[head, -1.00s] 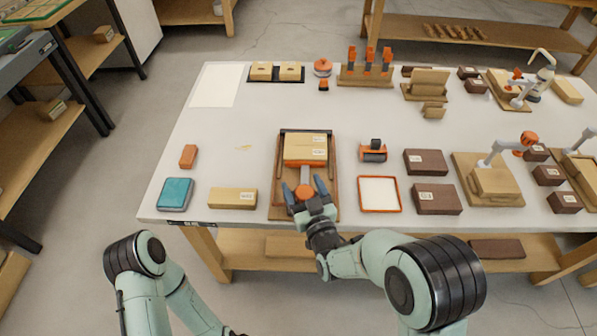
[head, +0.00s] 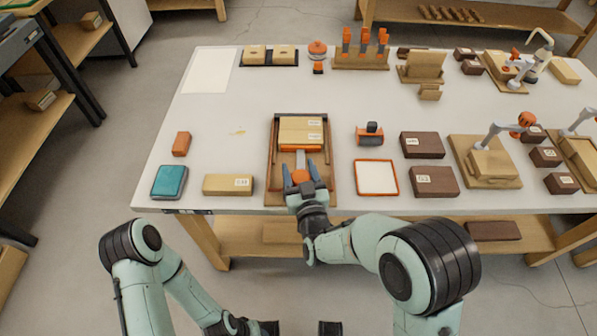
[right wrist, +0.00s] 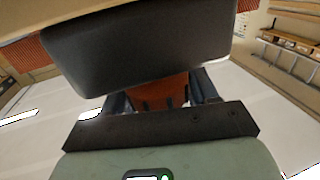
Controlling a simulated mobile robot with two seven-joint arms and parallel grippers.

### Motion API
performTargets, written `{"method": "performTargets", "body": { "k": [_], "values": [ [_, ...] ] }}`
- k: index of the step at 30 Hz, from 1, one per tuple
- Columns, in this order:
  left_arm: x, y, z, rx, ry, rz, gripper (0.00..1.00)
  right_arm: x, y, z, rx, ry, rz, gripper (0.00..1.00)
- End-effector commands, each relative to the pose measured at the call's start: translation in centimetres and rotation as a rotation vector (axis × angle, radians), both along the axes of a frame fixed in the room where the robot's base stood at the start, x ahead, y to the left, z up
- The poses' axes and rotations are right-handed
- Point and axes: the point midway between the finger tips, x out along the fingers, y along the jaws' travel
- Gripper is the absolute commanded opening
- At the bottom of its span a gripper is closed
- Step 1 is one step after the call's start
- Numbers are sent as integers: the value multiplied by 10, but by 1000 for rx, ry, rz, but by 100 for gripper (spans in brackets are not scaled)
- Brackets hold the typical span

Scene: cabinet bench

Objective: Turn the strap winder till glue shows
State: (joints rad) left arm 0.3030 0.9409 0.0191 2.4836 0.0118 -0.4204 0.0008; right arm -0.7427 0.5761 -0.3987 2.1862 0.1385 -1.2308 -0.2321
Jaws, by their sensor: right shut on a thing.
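The strap winder is most likely the wooden-based fixture (head: 271,190) at the table's front, with a dark frame. It holds two pale wood pieces (head: 300,130) against an orange bar (head: 300,148). A grey shaft (head: 300,160) runs from the bar to an orange knob (head: 301,176) at the front. My right gripper (head: 301,174) is shut on this knob, one blue-grey finger on each side. The right wrist view shows the orange knob (right wrist: 160,90) between the fingers, partly hidden by a dark block. I cannot make out glue. My left gripper (head: 297,328) is at the bottom edge, mostly cut off.
A pale block (head: 226,185) and a teal pad (head: 170,181) lie left of the fixture. An orange-rimmed tray (head: 376,178), an orange-black tool (head: 369,134) and dark boxes (head: 434,181) stand right. Bare table lies behind the fixture.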

Motion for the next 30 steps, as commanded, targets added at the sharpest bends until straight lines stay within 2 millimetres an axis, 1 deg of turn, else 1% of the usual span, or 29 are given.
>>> {"method": "performTargets", "body": {
  "k": [1,4,13,18,26,27,28,30],
  "values": [
    [1,0,-5,0,-4,0,43,1,1,0,6,-6,-35,28],
    [3,0,-7,2,-10,2,43,1,0,1,6,-7,-113,28],
    [4,0,-7,2,-14,2,43,2,-5,2,3,-6,-328,28],
    [4,0,-7,2,-13,2,43,2,-7,3,3,-6,-372,28],
    [4,0,-7,1,-12,2,43,2,-7,3,4,-7,-373,28],
    [4,0,-7,1,-12,2,43,2,-7,3,4,-7,-373,68],
    [3,0,-7,1,-12,2,43,2,-7,3,4,-7,-373,78],
    [3,0,-7,1,-12,2,43,1,-7,3,3,-5,-372,79]
  ]
}}
